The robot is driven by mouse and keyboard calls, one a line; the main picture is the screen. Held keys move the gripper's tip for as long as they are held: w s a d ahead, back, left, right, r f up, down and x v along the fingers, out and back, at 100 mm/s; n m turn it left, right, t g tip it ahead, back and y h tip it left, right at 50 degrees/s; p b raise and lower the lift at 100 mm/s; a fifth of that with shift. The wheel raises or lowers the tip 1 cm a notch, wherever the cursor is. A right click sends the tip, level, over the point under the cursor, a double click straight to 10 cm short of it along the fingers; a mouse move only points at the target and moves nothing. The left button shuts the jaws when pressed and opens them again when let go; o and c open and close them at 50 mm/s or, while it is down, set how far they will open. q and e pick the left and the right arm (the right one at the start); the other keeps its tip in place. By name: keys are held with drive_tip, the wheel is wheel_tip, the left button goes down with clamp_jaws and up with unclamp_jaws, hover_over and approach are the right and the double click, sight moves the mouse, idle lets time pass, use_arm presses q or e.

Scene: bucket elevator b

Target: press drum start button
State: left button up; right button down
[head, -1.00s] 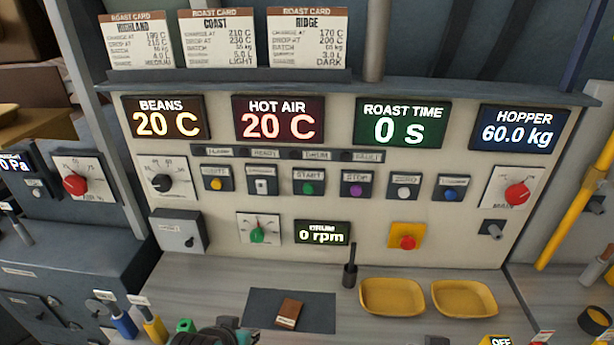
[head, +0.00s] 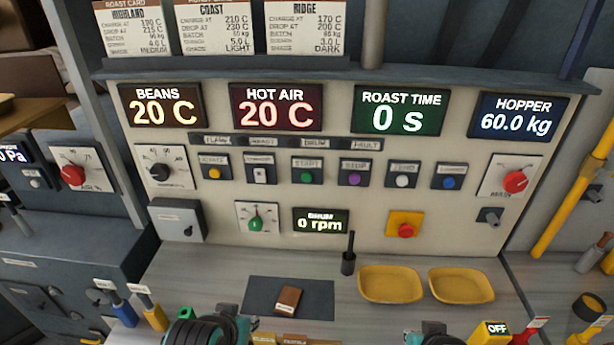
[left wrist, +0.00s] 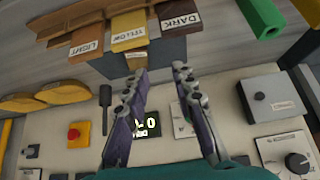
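The green START button (head: 306,178) sits in the middle of the panel's button row, under the lamp strip. The drum display (head: 321,221) below it reads 0 rpm. My left gripper is at the bottom of the head view, left of centre, below and apart from the button; its dark wrist (head: 212,331) shows there. In the left wrist view my left gripper (left wrist: 160,74) has its two fingers apart with nothing between them. The START button cannot be made out in that view. A teal part of my right arm (head: 430,331) shows at the bottom edge; its fingers cannot be made out.
A purple STOP button (head: 355,179) is right of START. A green-pointer knob (head: 256,223) and a red button on a yellow plate (head: 405,229) sit lower. A dark upright handle (head: 348,255) and two yellow trays (head: 390,286) (head: 461,286) occupy the counter.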

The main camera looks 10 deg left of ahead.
use_arm(q)
drive_tip(key=shift+c, duration=0.3)
clamp_jaws()
